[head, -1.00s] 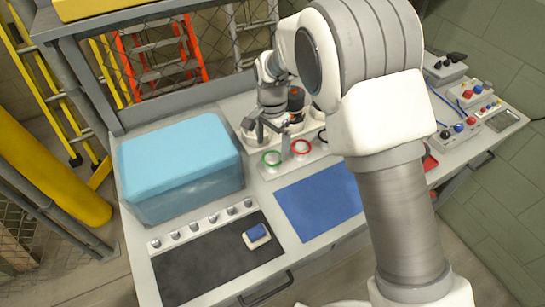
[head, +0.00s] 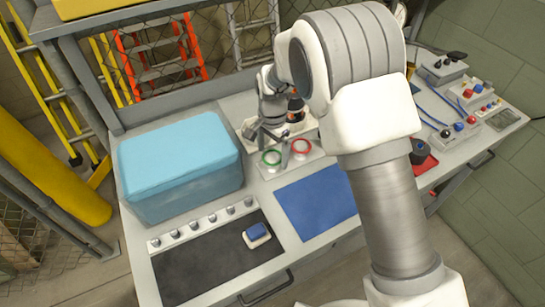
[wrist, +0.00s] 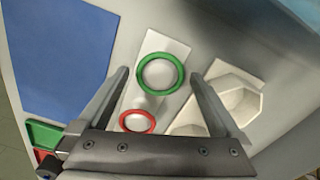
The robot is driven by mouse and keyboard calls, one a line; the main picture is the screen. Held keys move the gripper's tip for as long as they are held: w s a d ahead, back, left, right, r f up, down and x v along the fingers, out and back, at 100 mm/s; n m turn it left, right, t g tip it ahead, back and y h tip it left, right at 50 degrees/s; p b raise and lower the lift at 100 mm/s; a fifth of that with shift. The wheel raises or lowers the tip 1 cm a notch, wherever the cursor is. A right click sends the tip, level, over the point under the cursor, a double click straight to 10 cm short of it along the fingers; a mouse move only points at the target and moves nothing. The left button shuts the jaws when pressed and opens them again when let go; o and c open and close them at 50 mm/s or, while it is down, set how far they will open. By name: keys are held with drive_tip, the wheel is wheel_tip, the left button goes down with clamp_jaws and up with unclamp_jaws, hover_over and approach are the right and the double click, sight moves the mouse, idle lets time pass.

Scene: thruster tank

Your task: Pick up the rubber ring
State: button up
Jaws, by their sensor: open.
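A green ring (head: 271,157) and a red ring (head: 301,146) sit on a pale stand on the workbench, just in front of my gripper (head: 272,138). In the wrist view the green ring (wrist: 181,85) lies around a white, round-topped post. The red ring (wrist: 138,132) is beside it, nearer the gripper body. My gripper (wrist: 159,76) is open and empty, with one finger on each side of the green ring in the picture. I cannot tell its height above the ring.
A large light-blue box (head: 180,165) stands left of the stand. A blue mat (head: 315,203) lies in front, and a dark mat (head: 205,268) with a small blue-and-white block (head: 257,235) is front left. A white open-topped holder (wrist: 236,100) is right of the green ring.

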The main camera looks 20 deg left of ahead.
drive_tip(key=c, duration=1.3)
